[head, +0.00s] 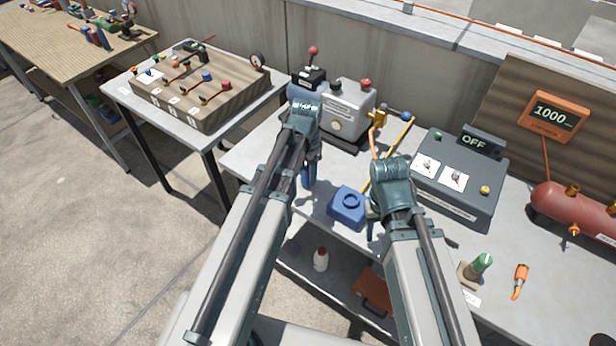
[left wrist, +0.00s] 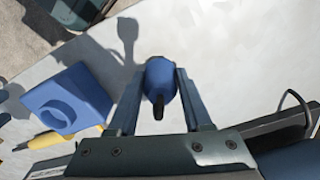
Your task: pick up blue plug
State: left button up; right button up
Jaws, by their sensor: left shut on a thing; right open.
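The blue plug (left wrist: 161,78) is between the two fingers of my left gripper (left wrist: 158,88) in the left wrist view, with a short dark tip showing. The gripper is shut on it. A shadow falls on the pale table apart from the plug, so it appears held above the surface. In the head view my left gripper (head: 308,178) is over the table's left part, and the plug is hard to tell from the fingers. A blue block with a round raised ring (head: 348,204) stands to its right, also in the left wrist view (left wrist: 68,98). My right gripper (head: 372,226) is open beside the block, its fingers mostly hidden.
A grey panel reading OFF (head: 459,180) and a red tank (head: 575,210) are to the right. A green-topped item (head: 477,266) and an orange tool (head: 520,281) lie near the front edge.

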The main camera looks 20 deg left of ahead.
aim_at(307, 171)
pick_arm(q)
grip_shut()
jog(key=shift+r, duration=0.1)
notch_tip(307, 171, up, 10)
jog(key=p, duration=1)
pick_arm(e)
notch_tip(307, 171, up, 10)
pick_arm(q)
jog(key=shift+d, duration=0.1)
pick_arm(e)
jog(key=shift+d, duration=0.1)
